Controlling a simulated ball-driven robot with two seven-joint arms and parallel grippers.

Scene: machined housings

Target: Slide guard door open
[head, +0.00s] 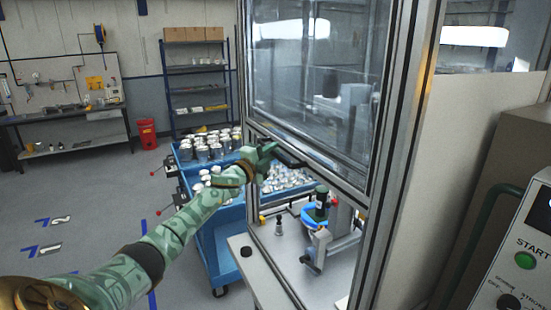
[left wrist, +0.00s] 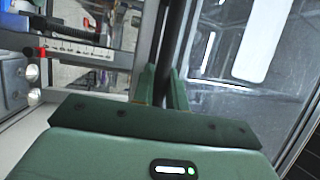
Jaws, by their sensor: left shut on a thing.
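The guard door (head: 310,75) is a clear panel in a metal frame. It covers the upper part of the machine front, and the space below its lower edge is open. A dark handle bar (head: 288,157) is at the door's lower edge. My green left gripper (head: 268,157) reaches in from the left and is at this handle. In the left wrist view, the gripper's fingers (left wrist: 163,88) are shut on the dark bar (left wrist: 176,40), with the clear panel (left wrist: 235,65) to the right. My right gripper is in neither view.
Below the door, a fixture (head: 330,243) with green and blue parts stands on a light bench. A blue cart (head: 222,222) with many metal parts stands behind my left arm. The control panel (head: 525,260) with a green START button is at the right. Open floor lies left.

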